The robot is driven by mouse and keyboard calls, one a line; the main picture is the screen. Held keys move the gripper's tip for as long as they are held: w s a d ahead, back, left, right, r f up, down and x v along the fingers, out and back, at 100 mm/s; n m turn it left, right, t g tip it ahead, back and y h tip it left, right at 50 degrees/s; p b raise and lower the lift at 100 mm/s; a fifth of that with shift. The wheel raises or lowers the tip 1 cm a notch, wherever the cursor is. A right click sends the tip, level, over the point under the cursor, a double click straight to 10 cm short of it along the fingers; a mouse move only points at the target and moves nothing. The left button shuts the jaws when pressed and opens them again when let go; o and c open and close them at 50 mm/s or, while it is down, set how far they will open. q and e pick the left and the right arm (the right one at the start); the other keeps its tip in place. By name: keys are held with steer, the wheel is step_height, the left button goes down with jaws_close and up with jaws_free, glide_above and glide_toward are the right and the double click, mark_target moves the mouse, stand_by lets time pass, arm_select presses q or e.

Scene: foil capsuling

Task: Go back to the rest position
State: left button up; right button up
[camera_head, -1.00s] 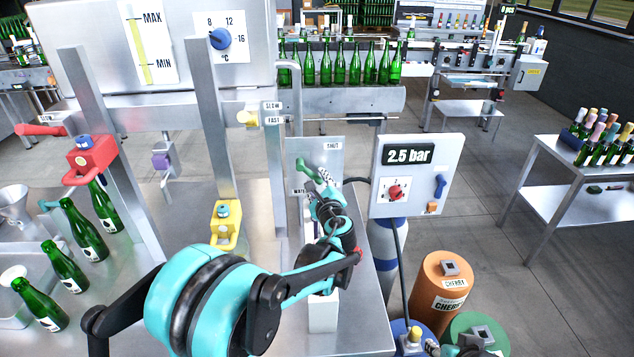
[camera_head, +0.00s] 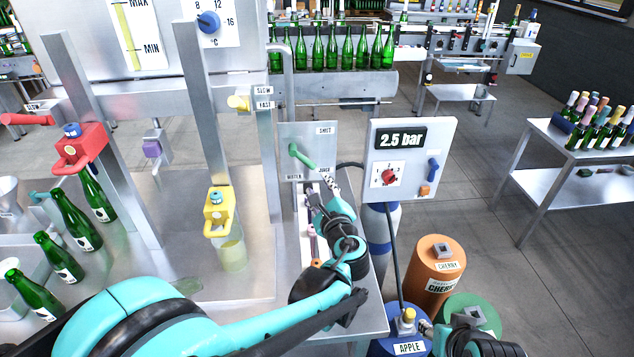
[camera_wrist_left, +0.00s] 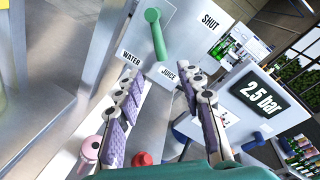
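My left gripper (camera_head: 328,182) is just below and right of the green lever (camera_head: 301,156) on the WATER/JUICE/SHUT panel (camera_head: 322,140). In the left wrist view its two purple-padded fingers (camera_wrist_left: 162,88) are spread apart with nothing between them. The green lever (camera_wrist_left: 156,34) lies beyond the fingertips, apart from them, in that view. In the head view the lever slopes down to the right. My right gripper (camera_head: 428,328) shows only in part at the bottom right, near the blue APPLE canister (camera_head: 385,343). Its finger spacing cannot be made out.
A 2.5 bar panel (camera_head: 412,160) stands right of the left gripper. The orange CHERRY canister (camera_head: 437,265) and a green canister (camera_head: 470,312) stand below it. Green bottles (camera_head: 60,258) lean at the left. The yellow tap (camera_head: 218,212) is left of my arm. Open floor lies right.

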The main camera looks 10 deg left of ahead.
stand_by(0.4)
arm_select(q)
steer(key=s+a+f+n+g+h+b, duration=0.1)
steer(key=s+a+f+n+g, duration=0.2)
steer(key=s+a+n, duration=0.3)
steer(key=s+a+f+n+g+h+b, duration=0.1)
steer(key=s+a+f+n+g, duration=0.25)
steer(key=s+n, duration=0.45)
steer(key=s+d+f+n+h, duration=0.1)
steer(key=s+f+n+h, duration=0.1)
steer(key=s, duration=0.4)
steer(key=s+d+f+n+g+h, duration=0.1)
steer(key=s+d+f+n+h, duration=0.1)
steer(key=s+n, duration=0.4)
steer(key=shift+s+f+h, duration=0.3)
steer(key=shift+s+f, duration=0.1)
steer(key=shift+f, duration=0.5)
